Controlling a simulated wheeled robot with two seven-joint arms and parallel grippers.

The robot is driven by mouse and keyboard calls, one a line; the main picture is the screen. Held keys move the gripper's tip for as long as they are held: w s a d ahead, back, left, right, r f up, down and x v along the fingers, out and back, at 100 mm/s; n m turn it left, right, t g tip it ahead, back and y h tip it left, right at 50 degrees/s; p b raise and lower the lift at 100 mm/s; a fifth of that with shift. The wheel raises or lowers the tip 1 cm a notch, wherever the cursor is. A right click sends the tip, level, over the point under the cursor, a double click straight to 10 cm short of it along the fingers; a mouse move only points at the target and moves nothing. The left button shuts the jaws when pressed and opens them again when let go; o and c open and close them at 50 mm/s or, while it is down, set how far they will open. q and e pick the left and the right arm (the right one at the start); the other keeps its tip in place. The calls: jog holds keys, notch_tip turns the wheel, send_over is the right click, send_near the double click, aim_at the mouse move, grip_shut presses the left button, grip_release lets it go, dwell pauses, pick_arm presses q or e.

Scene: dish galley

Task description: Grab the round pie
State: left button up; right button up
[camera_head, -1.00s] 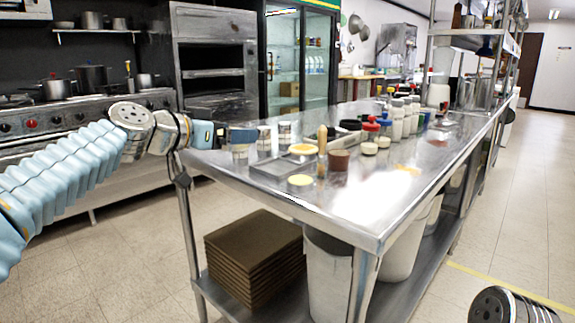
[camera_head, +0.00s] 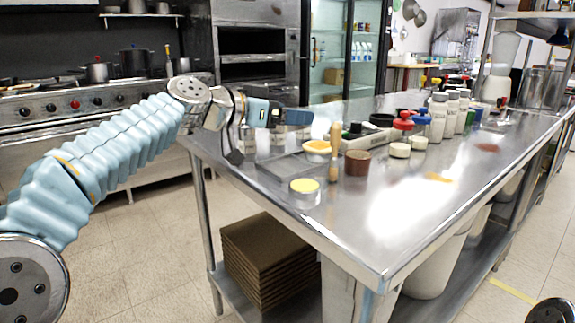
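A small round pie-like item with a yellow top and pale side (camera_head: 304,188) sits near the left front edge of the steel table (camera_head: 330,215). A second yellow-topped item (camera_head: 317,146) sits farther back; I cannot tell for sure which is the pie. My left arm reaches in from the left. Its gripper (camera_head: 298,117) is over the table's far left part, behind and above both yellow items and apart from them. Whether its fingers are open cannot be made out. Only a bit of my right arm shows at the bottom right corner; its gripper is out of view.
A wooden pestle-like stick (camera_head: 334,150) and a brown cup (camera_head: 357,163) stand just right of the yellow items. Red-capped (camera_head: 403,124) and white bottles (camera_head: 438,115) stand farther right. The table's front right is clear. Brown trays (camera_head: 268,258) are stacked below.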

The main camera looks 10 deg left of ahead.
aim_at(285, 168)
pick_arm(q)
notch_tip(285, 168, down, 9)
jog(key=b, duration=0.3)
jog(key=shift+r, duration=0.1)
jog(key=o, duration=0.9)
